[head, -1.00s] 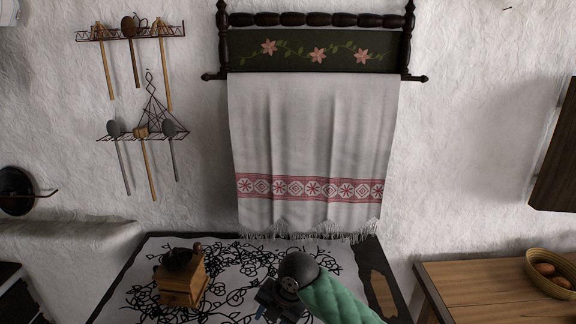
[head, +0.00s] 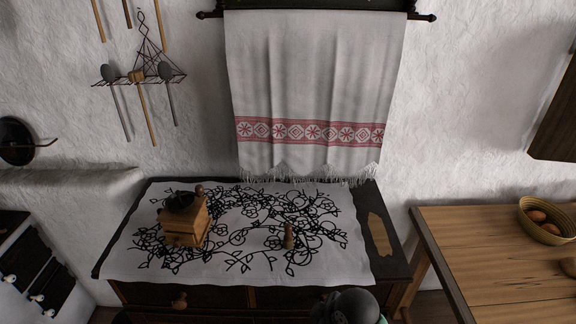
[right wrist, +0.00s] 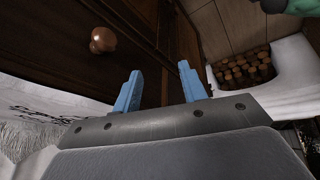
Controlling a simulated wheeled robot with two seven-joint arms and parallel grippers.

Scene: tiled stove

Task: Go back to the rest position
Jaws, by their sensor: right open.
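My right gripper (right wrist: 160,92) shows in the right wrist view with two blue fingers apart and nothing between them. It is in front of the dark wooden chest, beside a round drawer knob (right wrist: 103,40). In the head view only a dark rounded part of my arm shows at the bottom edge, right of centre; the fingers are hidden there. My left gripper is not in view.
A wooden coffee grinder (head: 186,220) and a small wooden object (head: 289,237) stand on the embroidered cloth (head: 330,262) over the chest. A table (head: 480,250) with a basket (head: 531,228) stands at right, a stove (head: 35,270) at left.

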